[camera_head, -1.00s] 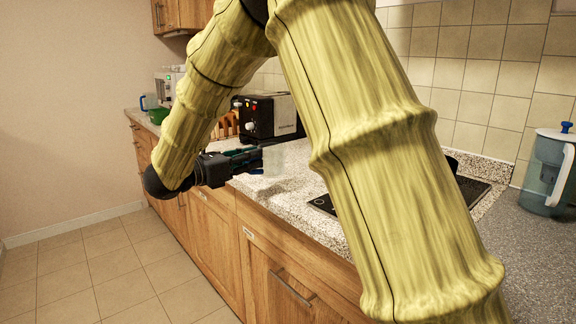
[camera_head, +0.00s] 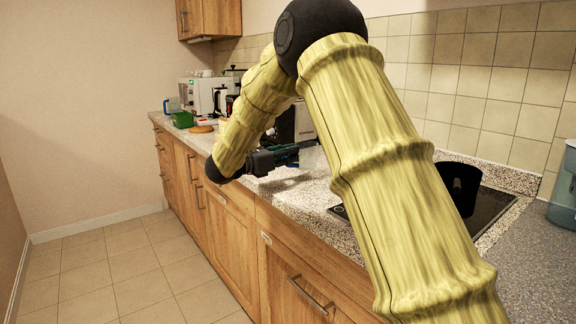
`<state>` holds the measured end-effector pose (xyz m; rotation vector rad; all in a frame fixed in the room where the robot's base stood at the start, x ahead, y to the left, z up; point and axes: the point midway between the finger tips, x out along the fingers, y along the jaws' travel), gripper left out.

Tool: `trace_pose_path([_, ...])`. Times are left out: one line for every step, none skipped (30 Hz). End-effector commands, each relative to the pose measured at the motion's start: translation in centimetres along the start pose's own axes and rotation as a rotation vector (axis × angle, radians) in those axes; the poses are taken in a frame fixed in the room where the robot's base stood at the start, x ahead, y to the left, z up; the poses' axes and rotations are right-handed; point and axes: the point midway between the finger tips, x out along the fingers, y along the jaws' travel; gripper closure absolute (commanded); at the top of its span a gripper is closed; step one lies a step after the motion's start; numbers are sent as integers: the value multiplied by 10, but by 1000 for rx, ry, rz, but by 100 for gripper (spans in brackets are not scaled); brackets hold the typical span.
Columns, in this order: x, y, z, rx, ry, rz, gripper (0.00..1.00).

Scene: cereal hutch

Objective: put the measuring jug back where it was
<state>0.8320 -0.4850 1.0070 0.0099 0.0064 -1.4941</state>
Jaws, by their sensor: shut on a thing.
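My gripper (camera_head: 287,155) is over the front part of the counter, left of the hob. It is shut on a clear, see-through vessel, which I take to be the measuring jug (camera_head: 313,158). The jug is at the fingertips, in front of the black and silver appliance. Its outline is faint, and its markings and handle cannot be made out. I cannot tell whether its base touches the counter. My arm hides part of the counter behind it.
The speckled counter (camera_head: 279,192) runs away to the far left. A black pot (camera_head: 458,183) stands on the dark hob (camera_head: 492,212). A green container (camera_head: 182,119) and a white appliance (camera_head: 203,96) stand at the far end.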

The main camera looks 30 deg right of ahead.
Motion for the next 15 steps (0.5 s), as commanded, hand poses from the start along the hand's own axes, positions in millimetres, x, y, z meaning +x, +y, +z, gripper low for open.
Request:
trace_pose_path([-2, 0, -11, -5, 0, 1, 100])
trace_pose_path([-2, 0, -15, -5, 0, 1, 100])
trace_pose_path([-2, 0, -20, -5, 0, 2, 100])
trace_pose_path([-2, 0, -24, -4, 0, 2, 100])
trace_pose_path([-2, 0, -27, -3, 0, 2, 100])
trace_pose_path([-2, 0, -31, -3, 0, 2, 100])
trace_pose_path([-2, 0, -32, -2, 1, 2, 100])
trace_pose_path([-1, 0, -33, -2, 1, 1, 100])
trace_pose_path([-1, 0, -33, -1, 1, 1, 100])
trace_pose_path([-1, -1, -33, -1, 1, 1, 100])
trace_pose_path([-1, -1, -33, -1, 1, 1, 100])
trace_pose_path([-1, -1, -33, -1, 1, 1, 100])
trace_pose_path([-1, -1, -33, -1, 1, 1, 100])
trace_pose_path([-1, -1, -33, -1, 1, 1, 100])
trace_pose_path([-1, -1, -33, -1, 1, 1, 100])
